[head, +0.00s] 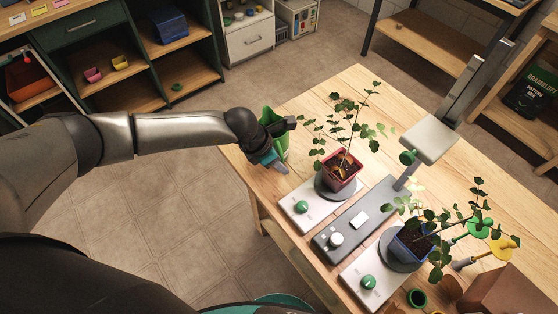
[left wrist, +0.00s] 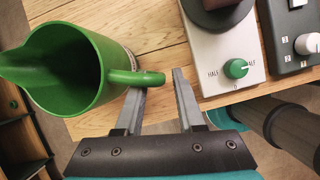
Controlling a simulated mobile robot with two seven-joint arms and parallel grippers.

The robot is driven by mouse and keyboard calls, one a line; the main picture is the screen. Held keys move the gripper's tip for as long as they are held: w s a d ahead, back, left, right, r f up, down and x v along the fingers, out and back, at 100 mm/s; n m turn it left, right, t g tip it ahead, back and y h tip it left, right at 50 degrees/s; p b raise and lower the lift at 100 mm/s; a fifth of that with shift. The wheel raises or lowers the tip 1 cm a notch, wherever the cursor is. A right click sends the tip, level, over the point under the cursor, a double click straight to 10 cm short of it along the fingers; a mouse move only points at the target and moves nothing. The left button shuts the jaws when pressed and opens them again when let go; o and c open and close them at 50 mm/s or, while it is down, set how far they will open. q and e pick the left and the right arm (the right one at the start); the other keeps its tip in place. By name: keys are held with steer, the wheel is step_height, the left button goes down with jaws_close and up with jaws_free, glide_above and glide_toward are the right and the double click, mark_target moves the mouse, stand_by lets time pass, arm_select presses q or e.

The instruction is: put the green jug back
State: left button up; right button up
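The green jug (head: 268,117) is at the left corner of the wooden table, partly hidden behind my left gripper (head: 284,147) in the head view. In the left wrist view the jug (left wrist: 88,62) shows its open mouth, with the handle pointing right toward my left gripper (left wrist: 156,80). The two fingers are apart. My right gripper is in neither view.
A potted plant in a red pot (head: 342,170) stands close right of the jug on a dial unit (head: 301,206). A plant in a blue pot (head: 410,245) is nearer. A grey post with a white plate (head: 430,140) rises between. The table's back left is clear.

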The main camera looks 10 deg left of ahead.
arm_select(q)
steer(key=shift+o, duration=0.3)
steer(key=shift+r, duration=0.1)
steer(key=shift+r, duration=0.2)
steer(key=p+v, duration=0.1)
steer(key=v, duration=1)
steer(key=shift+s+a+r+p, duration=0.15)
steer(key=shift+r+p, duration=0.15)
